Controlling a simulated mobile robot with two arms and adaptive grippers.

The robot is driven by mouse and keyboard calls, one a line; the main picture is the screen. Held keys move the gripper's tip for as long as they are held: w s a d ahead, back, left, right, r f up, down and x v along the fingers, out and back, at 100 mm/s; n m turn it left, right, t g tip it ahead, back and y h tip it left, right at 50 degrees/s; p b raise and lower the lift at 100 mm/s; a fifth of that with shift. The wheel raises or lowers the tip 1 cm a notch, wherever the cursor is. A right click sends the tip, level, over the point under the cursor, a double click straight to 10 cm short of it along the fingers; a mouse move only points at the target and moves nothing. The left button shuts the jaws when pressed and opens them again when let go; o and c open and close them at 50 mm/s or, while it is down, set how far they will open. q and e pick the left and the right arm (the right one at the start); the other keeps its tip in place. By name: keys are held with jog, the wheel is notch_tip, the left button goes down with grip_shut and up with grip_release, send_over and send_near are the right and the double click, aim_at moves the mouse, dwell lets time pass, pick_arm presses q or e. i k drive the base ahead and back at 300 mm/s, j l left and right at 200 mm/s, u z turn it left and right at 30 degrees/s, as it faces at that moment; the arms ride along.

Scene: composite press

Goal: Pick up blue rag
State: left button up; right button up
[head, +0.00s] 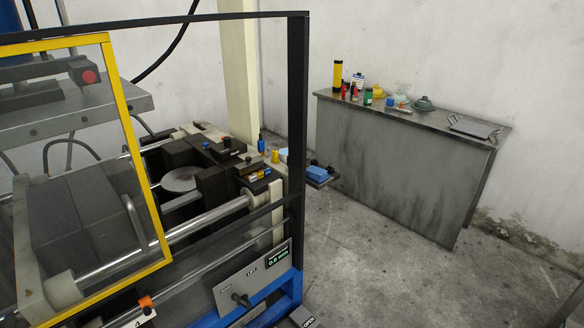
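A small blue item (318,171) lies on a dark side shelf at the right of the press, beyond the dark frame post. It looks like a folded rag, but it is too small to be sure. A paler blue item (284,155) sits just left of it, partly behind the post. Neither of my grippers shows in the head view.
The press (75,210) with its yellow-edged guard (128,125) and dark frame post (296,130) fills the left. A grey bench (395,165) with bottles, bowls and a tray (473,127) stands by the back wall. The concrete floor (400,260) between is clear.

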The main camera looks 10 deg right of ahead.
aim_at(319, 175)
jog(key=i+l, duration=0.15)
jog(key=l, duration=0.15)
jog(key=i+l+u, duration=0.15)
jog(key=l, duration=0.2)
jog(key=i+l, duration=0.2)
jog(key=i+l+u, duration=0.15)
jog(key=l, duration=0.3)
jog(key=i+l, duration=0.1)
jog(key=l, duration=0.25)
jog(key=i+l+u, duration=0.1)
jog(key=l, duration=0.25)
jog(key=i+l+u, duration=0.1)
jog(key=l, duration=0.25)
jog(key=i, duration=0.05)
